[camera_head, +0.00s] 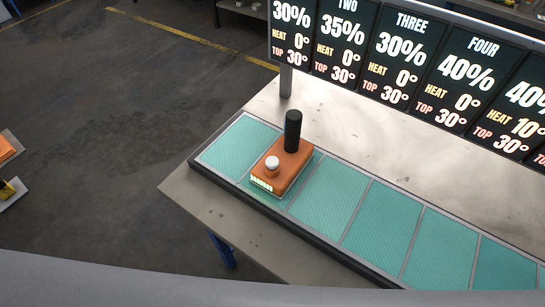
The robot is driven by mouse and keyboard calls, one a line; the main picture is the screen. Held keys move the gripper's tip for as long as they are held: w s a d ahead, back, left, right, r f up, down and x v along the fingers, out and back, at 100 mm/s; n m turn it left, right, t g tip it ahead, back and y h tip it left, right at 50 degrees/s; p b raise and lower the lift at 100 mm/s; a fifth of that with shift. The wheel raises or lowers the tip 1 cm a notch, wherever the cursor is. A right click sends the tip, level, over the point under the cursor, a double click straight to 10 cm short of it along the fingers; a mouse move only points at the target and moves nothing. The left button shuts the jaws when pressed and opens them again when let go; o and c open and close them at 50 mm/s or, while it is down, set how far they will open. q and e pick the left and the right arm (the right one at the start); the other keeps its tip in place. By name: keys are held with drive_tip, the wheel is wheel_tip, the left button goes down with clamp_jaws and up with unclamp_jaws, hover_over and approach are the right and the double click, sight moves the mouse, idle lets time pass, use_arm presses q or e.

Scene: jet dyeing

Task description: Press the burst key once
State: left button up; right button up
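An orange box (289,172) sits on the teal-panelled strip near its left end. A white round button (272,163) stands up from the front part of its top, and a black upright cylinder (292,131) rises from its rear part. A row of lit greenish-white segments (262,184) shows on its front face. No label marks which part is the burst key; the white button is the only button-like part I see. Neither of my grippers is in view, and nothing touches the box.
The teal strip (330,195) lies along the front edge of a metal table (340,125). Display boards (400,50) with percent and heat figures stand behind it. The tabletop between strip and boards is clear. An open dark floor (110,130) lies to the left.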

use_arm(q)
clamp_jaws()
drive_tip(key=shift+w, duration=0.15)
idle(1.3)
